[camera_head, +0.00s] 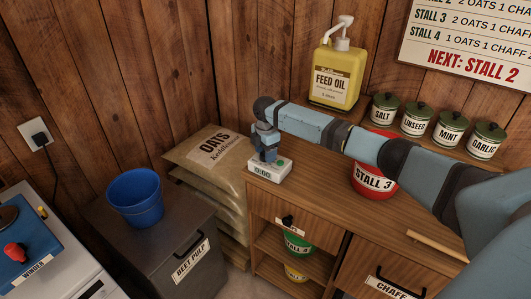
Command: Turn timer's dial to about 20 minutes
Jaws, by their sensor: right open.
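The timer is a small white box (270,174) near the left end of the wooden counter, with a dark display on its front and a green spot on top. Its dial is not visible; my gripper covers part of the timer's top. My right arm reaches in from the right across the counter. My right gripper (267,155) points down at the timer's top, with its jaws open. Whether its fingers touch the timer or stand around the dial, I cannot tell. The display reading is too small to read. My left gripper is not in view.
On the counter (322,177), a red Stall 3 bucket (374,180) stands behind my forearm. A yellow feed oil jug (337,75) and several lidded jars (417,122) stand at the back. Oats sacks (206,161) and a beet pulp bin (185,254) with a blue bucket (135,198) are left.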

